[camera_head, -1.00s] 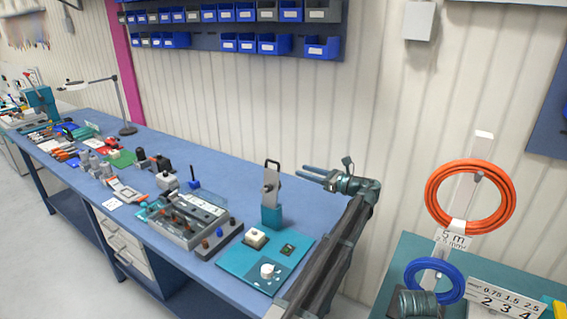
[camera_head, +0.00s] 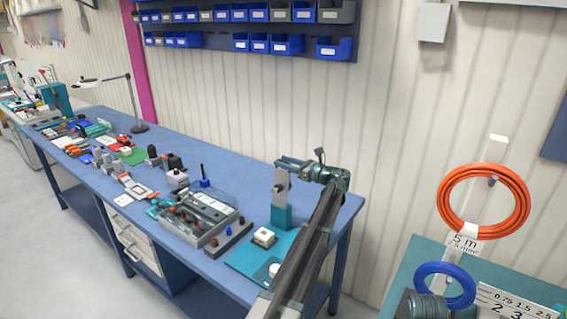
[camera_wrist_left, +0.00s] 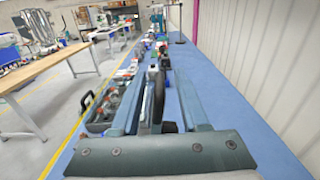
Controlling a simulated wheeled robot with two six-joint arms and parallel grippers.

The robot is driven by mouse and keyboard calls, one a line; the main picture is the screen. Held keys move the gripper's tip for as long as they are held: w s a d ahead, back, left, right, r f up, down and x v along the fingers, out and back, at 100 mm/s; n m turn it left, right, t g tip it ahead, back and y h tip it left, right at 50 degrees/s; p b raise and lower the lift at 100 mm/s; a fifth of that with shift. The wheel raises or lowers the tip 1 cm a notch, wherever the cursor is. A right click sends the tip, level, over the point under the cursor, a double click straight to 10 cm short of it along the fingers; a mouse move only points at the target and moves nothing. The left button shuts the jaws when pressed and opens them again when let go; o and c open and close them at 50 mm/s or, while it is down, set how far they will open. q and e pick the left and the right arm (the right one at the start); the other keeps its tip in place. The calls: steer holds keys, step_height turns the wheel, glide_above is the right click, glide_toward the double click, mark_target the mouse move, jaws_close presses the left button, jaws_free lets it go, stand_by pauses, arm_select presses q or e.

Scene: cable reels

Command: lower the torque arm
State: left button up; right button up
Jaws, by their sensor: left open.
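The torque arm (camera_head: 281,188) is a grey upright lever on a teal base block (camera_head: 281,217) on the blue bench. It stands about upright. Its black handle at the top is hidden behind my gripper in the head view. In the left wrist view a dark curved handle (camera_wrist_left: 158,92) shows between the fingers. My left gripper (camera_head: 281,165) is at the top of the lever, its fingers pointing left. It is open, with its fingers on either side of the handle in the left wrist view (camera_wrist_left: 158,76). I cannot tell whether they touch it. My right gripper is not in view.
A teal board (camera_head: 245,260) with a white block and knob lies in front of the base, partly behind my arm. A clear-covered case (camera_head: 197,222) stands left of it. Orange (camera_head: 484,200) and blue cable coils (camera_head: 445,285) are at the right.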

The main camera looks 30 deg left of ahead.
arm_select(q)
steer(key=shift+a, duration=0.25)
jaws_close()
stand_by(1.4)
